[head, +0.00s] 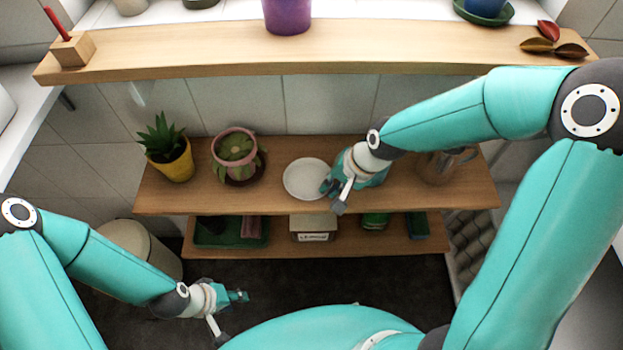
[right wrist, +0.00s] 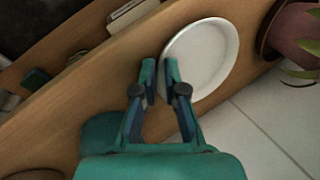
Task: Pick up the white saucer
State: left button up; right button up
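The white saucer (head: 304,177) lies on the middle wooden shelf, right of a pink pot. It also shows in the right wrist view (right wrist: 212,55). My right gripper (head: 332,197) is at the saucer's right edge. In the right wrist view its fingers (right wrist: 160,76) are apart, one outside the rim and one over the saucer; I cannot tell whether they touch it. The gripper hides a little of the saucer's edge. My left gripper (head: 229,313) is open and empty, low at the left, away from the shelves.

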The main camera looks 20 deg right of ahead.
jog(key=shift+c, duration=0.3)
grip_shut()
